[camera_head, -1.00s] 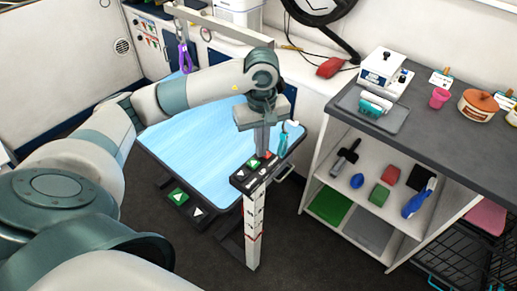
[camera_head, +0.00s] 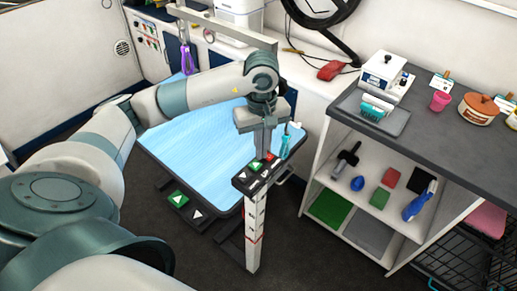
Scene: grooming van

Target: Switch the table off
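The grooming table has a light blue top (camera_head: 195,145). At its front right corner a dark control panel (camera_head: 247,184) sits on a white post (camera_head: 254,235). The panel carries a green button (camera_head: 255,164), a red button (camera_head: 270,157) and several white-marked ones. My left gripper (camera_head: 262,153) points straight down just above the panel's far end, beside the red and green buttons. Its fingers look shut together and hold nothing. I cannot tell whether the tips touch the panel. My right gripper is not in view.
Foot pedals (camera_head: 185,203) with a green arrow lie at the table's front. A teal-handled tool (camera_head: 285,144) stands by the panel. A grey-topped shelf unit (camera_head: 440,139) stands close on the right. A purple item (camera_head: 187,58) hangs from the overhead bar.

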